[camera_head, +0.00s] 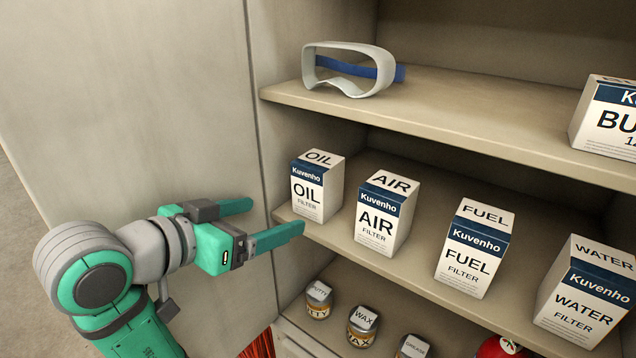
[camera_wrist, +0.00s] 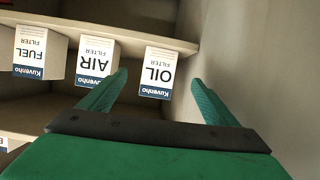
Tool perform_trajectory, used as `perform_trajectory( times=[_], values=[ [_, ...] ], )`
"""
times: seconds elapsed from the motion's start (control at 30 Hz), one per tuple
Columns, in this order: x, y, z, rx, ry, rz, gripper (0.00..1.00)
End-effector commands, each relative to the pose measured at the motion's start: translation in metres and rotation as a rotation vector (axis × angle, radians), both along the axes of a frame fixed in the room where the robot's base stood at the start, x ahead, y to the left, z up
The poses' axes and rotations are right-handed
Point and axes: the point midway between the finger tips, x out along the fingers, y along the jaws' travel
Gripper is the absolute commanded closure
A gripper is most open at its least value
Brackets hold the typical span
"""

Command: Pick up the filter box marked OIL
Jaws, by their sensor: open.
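The OIL filter box (camera_head: 309,192) is white with a dark blue Kuvenho band and stands upright at the left end of the middle shelf. In the wrist view the OIL box (camera_wrist: 158,72) appears upside down, ahead of my fingers and roughly between their lines. My gripper (camera_head: 277,222) is open and empty, with its green fingers pointing toward the shelf. It is to the left of and in front of the OIL box, apart from it. In the wrist view my gripper (camera_wrist: 160,80) has one finger on each side of the picture.
The AIR box (camera_head: 378,222) stands close to the right of the OIL box, then the FUEL box (camera_head: 470,258) and WATER box (camera_head: 583,300). Goggles (camera_head: 350,72) lie on the upper shelf (camera_head: 470,105). Cans (camera_head: 363,325) stand below. A cabinet side wall (camera_head: 190,120) borders the left.

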Motion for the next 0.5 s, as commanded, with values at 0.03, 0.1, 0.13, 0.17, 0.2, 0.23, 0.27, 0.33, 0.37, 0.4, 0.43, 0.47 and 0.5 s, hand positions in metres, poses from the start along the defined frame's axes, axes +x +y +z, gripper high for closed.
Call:
perform_trajectory(
  times=[0.03, 0.1, 0.13, 0.17, 0.2, 0.23, 0.27, 0.33, 0.37, 0.4, 0.43, 0.47, 0.5],
  values=[
    [-0.003, 0.002, 0.005, 0.017, -0.001, -0.002, 0.17],
    [-0.005, 0.003, 0.008, 0.033, 0.001, -0.006, 0.17],
    [-0.006, 0.003, 0.009, 0.037, 0.002, -0.008, 0.17],
    [-0.005, 0.003, 0.009, 0.039, 0.003, -0.009, 0.17],
    [-0.004, 0.001, 0.009, 0.042, 0.003, -0.010, 0.17],
    [-0.002, -0.001, 0.010, 0.043, 0.004, -0.012, 0.17],
    [0.001, -0.003, 0.010, 0.044, 0.004, -0.013, 0.17],
    [0.010, -0.010, 0.009, 0.043, 0.003, -0.014, 0.17],
    [0.015, -0.013, 0.009, 0.044, 0.004, -0.015, 0.17],
    [0.021, -0.017, 0.009, 0.042, 0.005, -0.014, 0.17],
    [0.026, -0.020, 0.009, 0.043, 0.006, -0.014, 0.17],
    [0.030, -0.023, 0.009, 0.043, 0.005, -0.013, 0.17],
    [0.037, -0.028, 0.009, 0.043, 0.004, -0.014, 0.17]
  ],
)
